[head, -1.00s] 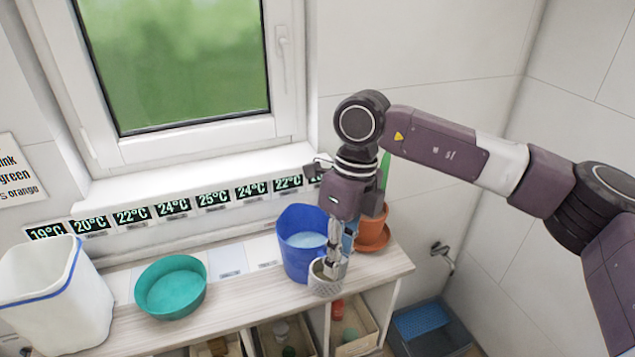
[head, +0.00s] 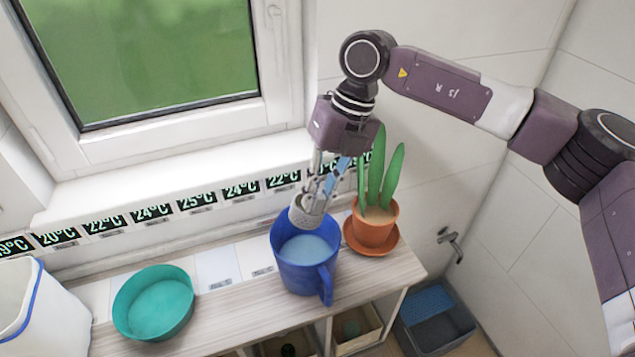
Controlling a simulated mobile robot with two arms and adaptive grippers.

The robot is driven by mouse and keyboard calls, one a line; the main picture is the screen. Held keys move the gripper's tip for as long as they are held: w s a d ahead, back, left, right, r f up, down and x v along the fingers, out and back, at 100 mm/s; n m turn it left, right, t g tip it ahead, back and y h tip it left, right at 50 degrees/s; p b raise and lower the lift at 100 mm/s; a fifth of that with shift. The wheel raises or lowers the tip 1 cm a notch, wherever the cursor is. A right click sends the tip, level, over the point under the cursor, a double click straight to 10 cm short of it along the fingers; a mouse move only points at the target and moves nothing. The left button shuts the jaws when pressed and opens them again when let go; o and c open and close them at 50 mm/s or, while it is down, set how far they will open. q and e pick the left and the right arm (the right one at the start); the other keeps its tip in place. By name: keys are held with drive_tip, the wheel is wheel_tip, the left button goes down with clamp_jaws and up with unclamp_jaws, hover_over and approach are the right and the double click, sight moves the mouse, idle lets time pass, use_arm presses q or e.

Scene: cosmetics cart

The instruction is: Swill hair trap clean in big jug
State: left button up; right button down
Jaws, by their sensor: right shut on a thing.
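The big blue jug (head: 296,276) stands upright on the wooden shelf top, with pale liquid inside and its handle toward the front right. My right gripper (head: 313,203) is shut on the small grey perforated hair trap (head: 305,216). It holds the trap at the far rim of the jug, over the opening and above the liquid. I cannot tell whether the trap touches the rim. My left gripper is not in view.
A teal bowl (head: 153,303) stands left on the shelf top (head: 232,310). A white bin with a blue rim (head: 28,310) is at far left. A potted plant (head: 375,220) stands close right of the jug. Below right is a grey crate (head: 435,325).

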sight(319, 225)
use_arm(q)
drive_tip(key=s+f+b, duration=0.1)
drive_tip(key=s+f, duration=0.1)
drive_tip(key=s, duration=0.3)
use_arm(e)
drive_tip(key=f, duration=0.1)
drive_tip(key=s+f, duration=0.1)
drive_tip(key=f, duration=0.1)
drive_tip(key=shift+s, duration=0.15)
drive_tip(key=f+b, duration=0.3)
drive_tip(key=f, duration=0.1)
drive_tip(key=shift+w+f+b, duration=0.2)
drive_tip(key=shift+b, duration=0.15)
drive_tip(key=shift+f+b, duration=0.3)
drive_tip(key=shift+f, duration=0.1)
wheel_tip(319, 225, down, 8)
drive_tip(key=b, duration=0.6)
drive_tip(key=shift+f, duration=0.1)
drive_tip(key=shift+f+b, duration=0.55)
drive_tip(key=shift+f, duration=0.15)
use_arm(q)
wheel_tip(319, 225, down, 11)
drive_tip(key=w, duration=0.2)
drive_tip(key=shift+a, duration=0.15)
use_arm(e)
drive_tip(key=shift+f, duration=0.15)
drive_tip(key=shift+s+f, duration=0.1)
